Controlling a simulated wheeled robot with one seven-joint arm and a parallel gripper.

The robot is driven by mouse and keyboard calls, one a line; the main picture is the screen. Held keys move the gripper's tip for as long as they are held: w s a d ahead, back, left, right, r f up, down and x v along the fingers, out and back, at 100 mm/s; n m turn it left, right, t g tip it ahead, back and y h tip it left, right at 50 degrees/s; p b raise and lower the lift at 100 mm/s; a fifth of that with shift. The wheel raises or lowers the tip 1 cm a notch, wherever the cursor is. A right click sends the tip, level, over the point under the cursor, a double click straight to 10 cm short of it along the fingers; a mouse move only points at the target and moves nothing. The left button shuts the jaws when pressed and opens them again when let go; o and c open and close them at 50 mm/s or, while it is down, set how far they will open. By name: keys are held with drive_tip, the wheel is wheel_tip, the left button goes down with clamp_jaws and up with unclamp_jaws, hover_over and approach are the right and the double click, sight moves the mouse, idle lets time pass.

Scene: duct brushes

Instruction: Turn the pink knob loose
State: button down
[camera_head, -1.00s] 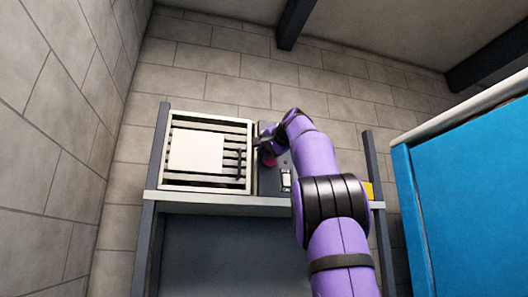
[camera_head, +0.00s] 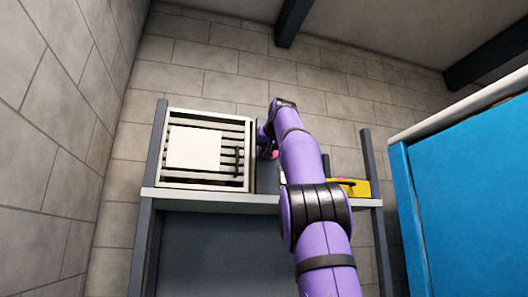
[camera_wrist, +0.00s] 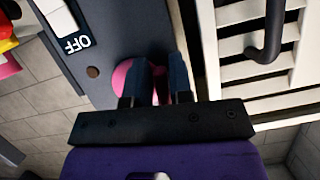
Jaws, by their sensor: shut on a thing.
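The pink knob (camera_wrist: 121,77) is on a dark panel (camera_wrist: 112,32), partly hidden behind my fingers in the wrist view. In the head view a small bit of the knob (camera_head: 273,154) shows beside my wrist. My gripper (camera_wrist: 159,72) is shut on the knob, its two dark blue fingers pointing at the panel. Pink also shows between the fingers. In the head view my gripper (camera_head: 264,137) is at the panel, largely hidden by my purple arm.
A white slatted vent (camera_head: 245,175) with a dark handle (camera_wrist: 266,36) stands left of the panel in the head view. A white switch marked OFF (camera_wrist: 57,17) is on the panel. A yellow box (camera_head: 358,188) sits on the shelf at right. A blue cabinet (camera_head: 465,190) stands nearer.

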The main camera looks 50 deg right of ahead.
drive_tip(key=shift+d+n, duration=0.1)
drive_tip(key=shift+n, duration=0.3)
idle(0.3)
drive_tip(key=c, duration=1.1)
unclamp_jaws()
drive_tip(key=shift+c, duration=0.2)
drive_tip(key=v, duration=1)
drive_tip(key=shift+s+a, duration=0.25)
drive_tip(key=shift+a, duration=0.1)
